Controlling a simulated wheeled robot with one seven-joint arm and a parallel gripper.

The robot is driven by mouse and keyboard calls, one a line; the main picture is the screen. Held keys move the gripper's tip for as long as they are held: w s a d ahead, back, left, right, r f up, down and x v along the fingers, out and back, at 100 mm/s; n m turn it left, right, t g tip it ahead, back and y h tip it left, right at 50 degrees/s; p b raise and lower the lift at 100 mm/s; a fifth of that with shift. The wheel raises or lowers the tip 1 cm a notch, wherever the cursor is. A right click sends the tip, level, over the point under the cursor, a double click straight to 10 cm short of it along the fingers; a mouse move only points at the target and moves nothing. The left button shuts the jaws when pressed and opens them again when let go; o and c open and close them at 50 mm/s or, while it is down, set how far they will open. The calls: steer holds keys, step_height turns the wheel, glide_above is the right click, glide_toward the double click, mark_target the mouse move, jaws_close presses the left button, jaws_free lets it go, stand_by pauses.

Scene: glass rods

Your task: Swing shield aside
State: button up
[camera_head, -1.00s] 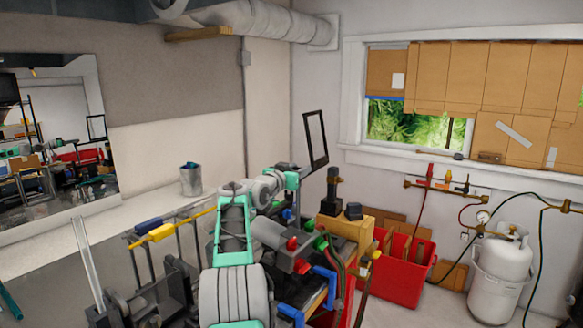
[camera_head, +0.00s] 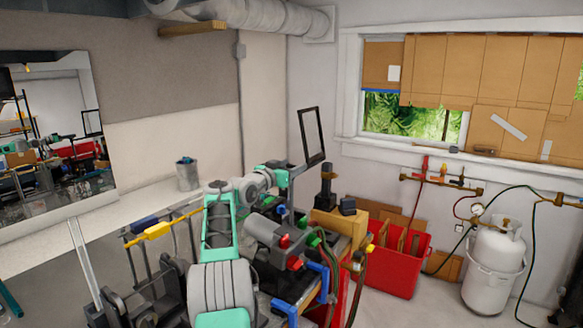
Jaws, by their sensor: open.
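The shield (camera_head: 301,138) is a thin, black rectangular frame with a clear pane. It stands upright and slightly tilted above the bench, in front of the white wall left of the window. My teal and grey arm reaches from the bottom middle toward it. My gripper (camera_head: 299,171) is at the arm's far end, just below and left of the frame's lower edge. It is open. It is small in the picture, so I cannot tell whether the fingers touch the frame or its support.
A torch-like grey machine (camera_head: 275,238) with coloured knobs and hoses sits right of my arm. A black post (camera_head: 325,190) stands on a wooden block. A metal can (camera_head: 188,175) is on the back ledge. A red bin (camera_head: 395,265) and white gas cylinder (camera_head: 495,255) stand at right.

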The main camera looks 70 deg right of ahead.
steer(key=shift+a, duration=0.1)
steer(key=shift+w+a+f+b, duration=0.1)
steer(key=shift+a+b, duration=0.2)
steer(key=shift+b, duration=0.15)
steer(key=w+a+b, duration=0.1)
steer(key=a+b, duration=0.2)
steer(key=a, duration=0.4)
steer(key=shift+b, duration=0.3)
steer(key=shift+w, duration=0.1)
